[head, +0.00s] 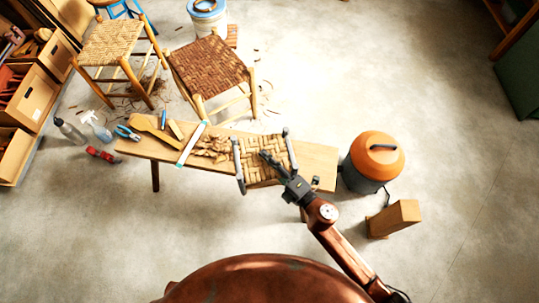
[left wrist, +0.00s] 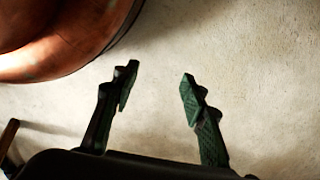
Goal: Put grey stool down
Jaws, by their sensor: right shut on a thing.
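The grey stool (head: 251,166) has a pale woven seat and grey rails and legs. In the head view it is over the right half of the low wooden bench (head: 318,160); I cannot tell whether it touches the bench top. My right gripper (head: 268,157) reaches it from the lower right and is shut on it, its fingers at the seat. The fingers hide a little of the weave. My left gripper (left wrist: 158,82) shows only in the left wrist view, open and empty above bare floor.
Wood strips, tools and bark scraps (head: 212,146) cover the bench's left and middle. An orange-lidded vacuum (head: 377,155) and a wooden block (head: 394,218) stand at the bench's right. Two larger woven stools (head: 208,68) (head: 110,42) stand behind. Floor at right is clear.

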